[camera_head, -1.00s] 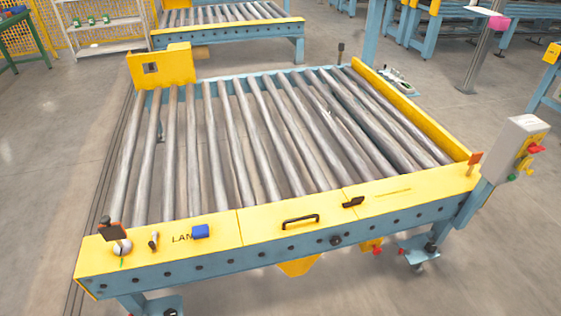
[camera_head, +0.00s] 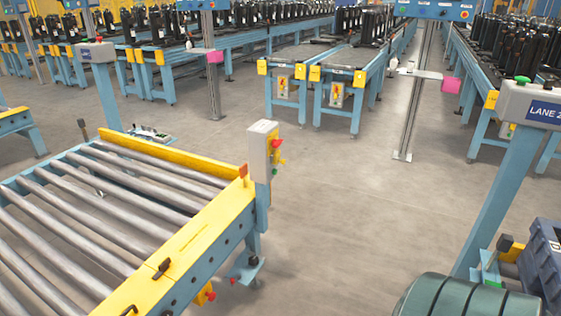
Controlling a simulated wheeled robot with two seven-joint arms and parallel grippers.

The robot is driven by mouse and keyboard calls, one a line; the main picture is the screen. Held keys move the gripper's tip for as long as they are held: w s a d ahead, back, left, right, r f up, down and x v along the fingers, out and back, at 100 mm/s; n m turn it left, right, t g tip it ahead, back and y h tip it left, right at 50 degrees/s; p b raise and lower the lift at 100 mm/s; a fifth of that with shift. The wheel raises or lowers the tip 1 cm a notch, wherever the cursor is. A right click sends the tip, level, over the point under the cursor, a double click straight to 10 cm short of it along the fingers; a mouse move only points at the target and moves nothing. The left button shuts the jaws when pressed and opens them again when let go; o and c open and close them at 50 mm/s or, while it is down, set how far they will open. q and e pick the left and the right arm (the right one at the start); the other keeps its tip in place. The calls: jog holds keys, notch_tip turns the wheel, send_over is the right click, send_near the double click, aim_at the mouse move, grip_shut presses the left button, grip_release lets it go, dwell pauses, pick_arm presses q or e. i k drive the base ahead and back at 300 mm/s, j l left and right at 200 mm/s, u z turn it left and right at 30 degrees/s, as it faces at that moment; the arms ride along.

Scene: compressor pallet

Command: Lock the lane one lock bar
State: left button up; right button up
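The roller conveyor lane has a yellow front rail (camera_head: 190,242) and grey rollers (camera_head: 70,225), and it fills the lower left in the head view. A small black latch-like part (camera_head: 162,268) sits on top of the rail. I cannot tell whether it is the lock bar or whether it is locked. The rail's left end, with its lettering, is out of view. Neither of my grippers is in view.
A grey control box (camera_head: 264,150) with red and green buttons stands at the rail's right corner. A "LANE 2" post (camera_head: 500,190) stands at right, beside a dark blue crate (camera_head: 545,262). Lanes carrying black compressors (camera_head: 375,25) stand behind. The middle floor is clear.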

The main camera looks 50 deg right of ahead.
aim_at(276, 155)
jog(key=z, duration=1.5)
